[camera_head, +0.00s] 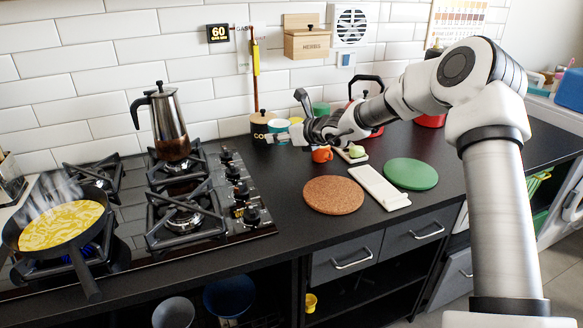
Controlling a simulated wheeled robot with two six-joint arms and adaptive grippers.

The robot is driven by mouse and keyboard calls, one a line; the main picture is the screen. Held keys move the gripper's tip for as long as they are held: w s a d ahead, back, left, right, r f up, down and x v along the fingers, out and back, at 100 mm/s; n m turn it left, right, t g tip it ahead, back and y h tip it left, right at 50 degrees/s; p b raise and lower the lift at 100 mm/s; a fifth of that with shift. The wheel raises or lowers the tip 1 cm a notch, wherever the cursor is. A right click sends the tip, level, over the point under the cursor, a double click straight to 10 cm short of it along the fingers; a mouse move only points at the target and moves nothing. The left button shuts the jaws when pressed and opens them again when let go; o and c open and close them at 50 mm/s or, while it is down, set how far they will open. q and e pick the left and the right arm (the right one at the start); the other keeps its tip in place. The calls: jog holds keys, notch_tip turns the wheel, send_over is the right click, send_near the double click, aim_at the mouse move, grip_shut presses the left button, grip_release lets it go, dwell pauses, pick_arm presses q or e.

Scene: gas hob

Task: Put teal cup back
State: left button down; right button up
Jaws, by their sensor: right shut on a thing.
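The teal cup (278,125) is at the back of the counter, in front of the tiled wall and beside the coffee jar. My right gripper (284,134) reaches in from the right and is shut on the teal cup; its fingers hide part of the cup's lower side. Whether the cup's base touches the counter is hard to tell at this size. My left gripper is not in view.
An orange cup (322,154) stands just below my right gripper. The coffee jar (259,123) is close on the left. A red kettle (377,130) is partly behind my arm. A cork mat (334,195), white board (381,188) and green mat (411,173) lie in front. A steaming pan (62,226) sits on the hob.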

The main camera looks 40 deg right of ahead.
aim_at(282, 174)
notch_tip(282, 174, down, 9)
jog(key=shift+a+f+b, duration=0.15)
jog(key=shift+b, duration=0.4)
jog(key=shift+f, duration=0.35)
jog(key=shift+f+b, duration=0.1)
jog(key=shift+b, duration=0.2)
jog(key=o, duration=1.3)
jog(key=shift+o, duration=0.2)
